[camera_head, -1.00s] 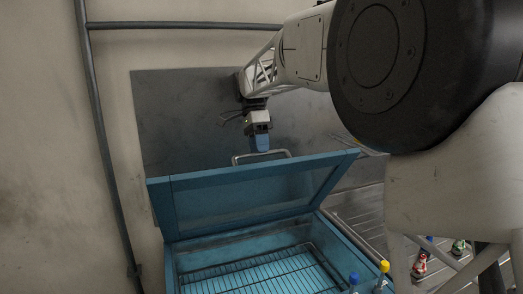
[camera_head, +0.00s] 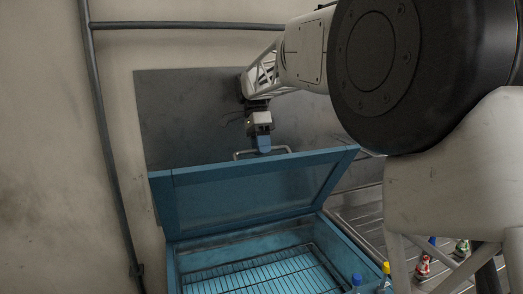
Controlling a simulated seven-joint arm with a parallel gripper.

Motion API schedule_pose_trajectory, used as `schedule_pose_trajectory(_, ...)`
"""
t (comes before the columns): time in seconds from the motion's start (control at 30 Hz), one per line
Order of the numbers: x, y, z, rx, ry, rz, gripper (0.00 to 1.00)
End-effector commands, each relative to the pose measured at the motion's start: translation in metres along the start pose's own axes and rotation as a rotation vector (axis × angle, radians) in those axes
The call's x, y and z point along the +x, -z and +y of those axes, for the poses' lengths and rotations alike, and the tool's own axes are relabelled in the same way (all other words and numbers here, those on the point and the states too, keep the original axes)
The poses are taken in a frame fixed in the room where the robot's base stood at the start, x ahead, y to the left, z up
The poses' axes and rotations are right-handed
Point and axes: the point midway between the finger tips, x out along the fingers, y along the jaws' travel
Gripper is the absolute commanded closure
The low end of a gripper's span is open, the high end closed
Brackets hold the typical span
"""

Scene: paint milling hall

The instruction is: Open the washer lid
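The blue washer's lid (camera_head: 250,192) stands raised and tilted, hinged at the back of the blue tub. A bent metal handle (camera_head: 242,153) runs along the lid's top edge. My gripper (camera_head: 263,147) points down at the middle of this handle, with its blue fingers overlapping it in the picture. Whether the fingers touch or close around the handle cannot be made out. Below the lid, the open washer (camera_head: 345,243) shows a wire rack (camera_head: 265,274) inside.
Bottles with blue and yellow caps (camera_head: 386,268) stand by the washer's front right corner. A slatted metal surface (camera_head: 375,214) with several small bottles (camera_head: 423,266) lies to the right. A dark wall panel (camera_head: 185,120) and a pipe (camera_head: 107,150) are behind and left.

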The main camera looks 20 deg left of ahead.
Motion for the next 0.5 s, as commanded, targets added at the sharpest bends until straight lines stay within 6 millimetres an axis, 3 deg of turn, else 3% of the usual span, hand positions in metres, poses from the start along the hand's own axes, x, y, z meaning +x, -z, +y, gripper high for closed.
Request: schedule_pose_trajectory(0.5, -0.058, 0.0, -0.001, 0.0, 0.0, 0.0, 0.6)
